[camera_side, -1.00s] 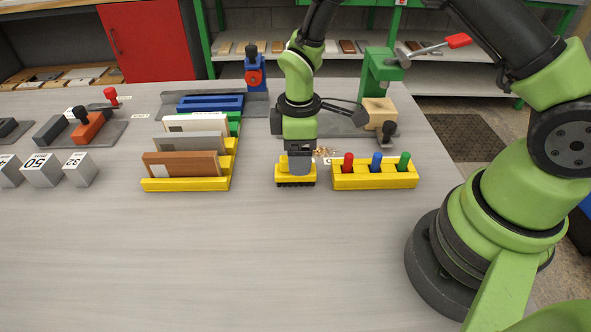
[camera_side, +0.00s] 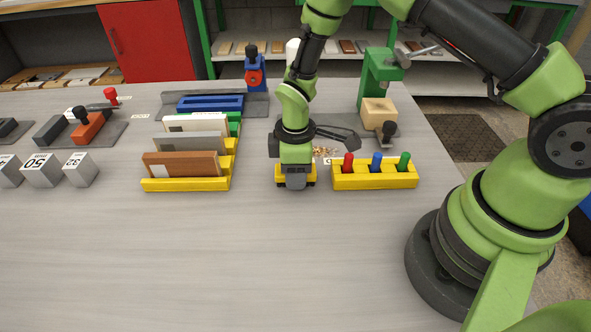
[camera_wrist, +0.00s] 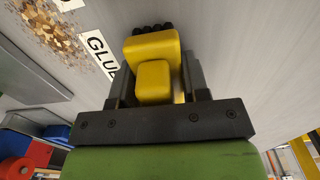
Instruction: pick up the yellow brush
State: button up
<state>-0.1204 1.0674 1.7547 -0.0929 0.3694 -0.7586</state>
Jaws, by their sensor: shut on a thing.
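The yellow brush (camera_side: 309,173) stands on the grey table in the side view, between the board rack and the marker holder. Its bristles are at the bottom and mostly hidden behind my gripper (camera_side: 296,181). In the wrist view the brush (camera_wrist: 150,48) shows a yellow body with a raised yellow handle block and dark bristles at the far end. My gripper (camera_wrist: 153,82) has one finger on each side of the handle block and is shut on it. The brush appears to rest on the table.
A yellow holder (camera_side: 375,180) with red, blue and green markers stands close at right. A yellow rack (camera_side: 186,184) with several boards stands at left. Wood shavings (camera_wrist: 50,27) and a GLUE label (camera_wrist: 97,48) lie nearby. The table's front is clear.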

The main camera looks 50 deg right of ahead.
jog(key=shift+r, duration=0.15)
notch_tip(320, 180, up, 10)
jog(key=shift+f, duration=0.1)
dwell(0.4)
